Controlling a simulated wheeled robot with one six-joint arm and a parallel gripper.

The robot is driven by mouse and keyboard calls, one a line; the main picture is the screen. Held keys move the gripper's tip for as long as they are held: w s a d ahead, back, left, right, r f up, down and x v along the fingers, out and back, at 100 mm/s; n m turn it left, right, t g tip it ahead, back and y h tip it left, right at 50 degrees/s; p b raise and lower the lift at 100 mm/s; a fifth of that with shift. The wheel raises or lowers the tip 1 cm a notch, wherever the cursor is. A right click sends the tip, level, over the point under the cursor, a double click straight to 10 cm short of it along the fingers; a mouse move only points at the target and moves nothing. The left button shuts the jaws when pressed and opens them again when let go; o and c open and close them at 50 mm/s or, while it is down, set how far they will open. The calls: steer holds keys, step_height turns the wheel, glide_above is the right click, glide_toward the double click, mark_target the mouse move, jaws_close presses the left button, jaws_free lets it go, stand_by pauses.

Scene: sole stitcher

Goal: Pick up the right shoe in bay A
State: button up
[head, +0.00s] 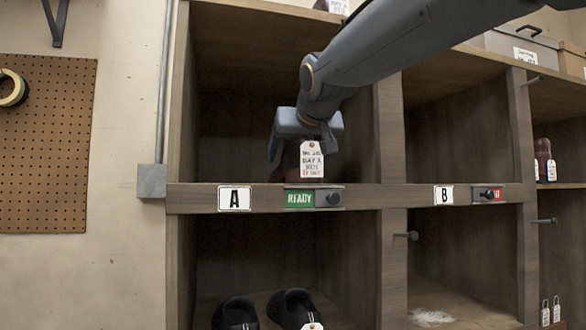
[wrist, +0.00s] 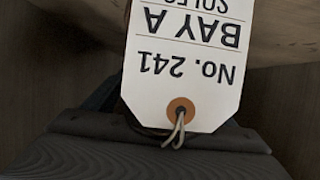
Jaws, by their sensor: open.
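Bay A (head: 180,110) is the upper left cubby, marked by an "A" plate (head: 234,198) on its front ledge. My gripper (head: 299,150) is inside it, pointing down, with its jaws open. A dark reddish-brown shoe (head: 287,165) shows partly below and between the fingers; the gripper and a paper tag (head: 311,160) hide most of it. I cannot tell whether it is the right or left shoe, or whether the fingers touch it. In the wrist view the tag (wrist: 185,70) reads "No. 241 BAY A" upside down and covers the middle.
A green "READY" sign (head: 299,198) with a dark knob is on the ledge under bay A. Wooden walls enclose the bay. Bay B (head: 444,195) to the right looks empty. Black shoes (head: 292,308) stand in the cubby below A.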

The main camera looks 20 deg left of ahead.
steer(key=c, duration=1.5)
steer(key=shift+r, duration=0.15)
